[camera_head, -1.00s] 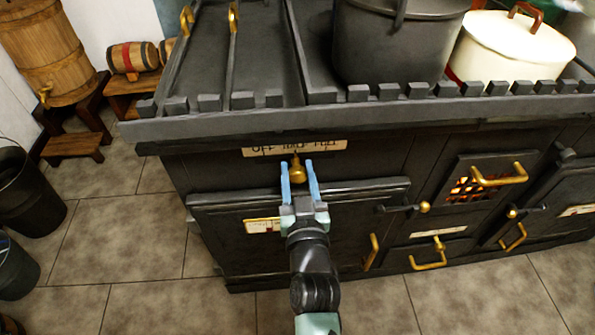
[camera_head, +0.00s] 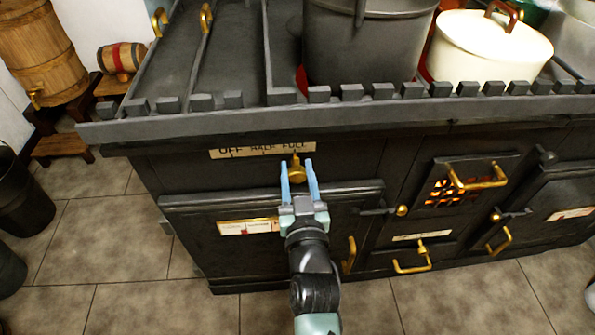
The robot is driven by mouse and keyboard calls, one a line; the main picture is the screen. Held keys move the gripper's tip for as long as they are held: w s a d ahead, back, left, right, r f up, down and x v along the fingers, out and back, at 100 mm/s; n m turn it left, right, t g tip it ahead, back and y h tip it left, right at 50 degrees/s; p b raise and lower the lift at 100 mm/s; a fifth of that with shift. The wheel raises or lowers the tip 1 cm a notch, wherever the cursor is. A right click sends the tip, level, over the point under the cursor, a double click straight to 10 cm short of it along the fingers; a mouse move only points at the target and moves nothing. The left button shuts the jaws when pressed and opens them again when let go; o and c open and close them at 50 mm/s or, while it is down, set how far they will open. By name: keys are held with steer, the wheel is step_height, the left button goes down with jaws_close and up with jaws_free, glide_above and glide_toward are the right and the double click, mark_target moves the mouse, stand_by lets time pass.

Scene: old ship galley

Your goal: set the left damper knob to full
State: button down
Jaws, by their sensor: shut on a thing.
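The brass left damper knob (camera_head: 296,171) is on the black stove front, just below a cream label plate (camera_head: 262,149) reading OFF, HALF, FULL. The knob's top stands under the word FULL, near the plate's right end. My gripper (camera_head: 298,181) has its two blue fingers on either side of the knob and is shut on it. The fingers partly hide the knob's lower part and its contact with the stove.
A black oven door (camera_head: 180,214) lies below the knob. A fire grate door with a brass handle (camera_head: 478,179) is to the right. A dark pot (camera_head: 352,45) and a cream lidded pot (camera_head: 490,50) stand on top. Tiled floor (camera_head: 110,240) is open at left.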

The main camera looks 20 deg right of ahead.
steer(key=c, duration=0.6)
jaws_free()
steer(key=shift+s+d, duration=0.15)
steer(key=shift+d, duration=0.25)
steer(key=shift+o, duration=0.8)
steer(key=shift+a, duration=0.15)
steer(key=p+v, duration=0.1)
steer(key=v, duration=1.2)
